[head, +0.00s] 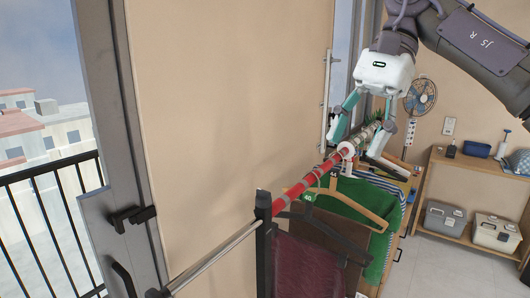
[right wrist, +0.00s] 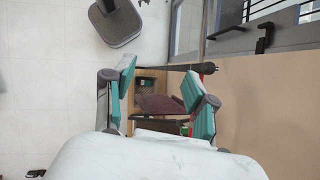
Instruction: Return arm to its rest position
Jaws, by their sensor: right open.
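My right gripper (head: 358,138) comes in from the upper right in the head view. Its teal fingers are spread apart and hold nothing. It is above the far part of a clothes rail (head: 311,181) with a red section; I cannot tell if the fingers touch it. In the right wrist view the open fingers (right wrist: 160,82) frame a dark red cloth (right wrist: 160,104) beyond them. On the rail hang a dark red garment (head: 308,268), a brown one (head: 342,237) and a green one (head: 362,205), on hangers. My left gripper is not in view.
A beige panel (head: 235,100) and a grey door frame (head: 112,120) are left of the rail. Tiled floor (head: 435,270) is clear at lower right.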

